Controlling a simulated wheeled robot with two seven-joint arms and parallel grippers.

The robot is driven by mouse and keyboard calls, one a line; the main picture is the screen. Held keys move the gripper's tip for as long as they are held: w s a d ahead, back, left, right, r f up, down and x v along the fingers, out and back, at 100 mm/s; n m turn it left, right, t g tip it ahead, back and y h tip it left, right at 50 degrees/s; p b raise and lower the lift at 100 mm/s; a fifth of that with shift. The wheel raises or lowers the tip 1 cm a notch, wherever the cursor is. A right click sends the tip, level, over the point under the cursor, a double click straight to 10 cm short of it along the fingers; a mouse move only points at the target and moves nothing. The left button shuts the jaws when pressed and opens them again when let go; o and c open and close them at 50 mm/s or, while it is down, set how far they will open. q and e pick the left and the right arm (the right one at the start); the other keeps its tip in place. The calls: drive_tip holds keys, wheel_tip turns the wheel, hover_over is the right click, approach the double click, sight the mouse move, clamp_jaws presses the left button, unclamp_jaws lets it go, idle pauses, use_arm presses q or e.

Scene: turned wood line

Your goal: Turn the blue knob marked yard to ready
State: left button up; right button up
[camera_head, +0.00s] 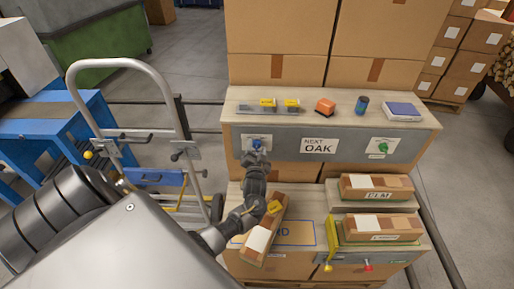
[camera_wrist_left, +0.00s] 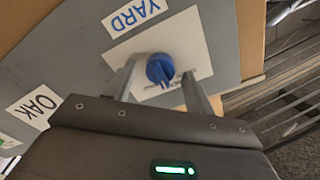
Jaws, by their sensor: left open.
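The blue knob (camera_head: 257,143) sits on a white plate on the grey front panel (camera_head: 350,147), at the panel's left end. In the left wrist view the blue knob (camera_wrist_left: 160,69) shows close up, with a YARD label (camera_wrist_left: 135,17) near its plate. My left gripper (camera_head: 257,153) is in front of the knob. In the left wrist view its two fingers (camera_wrist_left: 160,85) are open, one on each side of the knob, with gaps visible. Small print on the plate is partly hidden and unreadable. My right gripper is not in view.
A green knob (camera_head: 383,147) is at the panel's right end, beyond a NEXT OAK sign (camera_head: 319,146). Wood packs (camera_head: 376,187) lie below. A hand truck (camera_head: 130,65) stands at left.

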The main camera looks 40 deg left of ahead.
use_arm(q)
drive_tip(key=b+v, duration=0.1)
drive_tip(key=v, duration=0.9)
drive_tip(key=shift+s+d, duration=0.25)
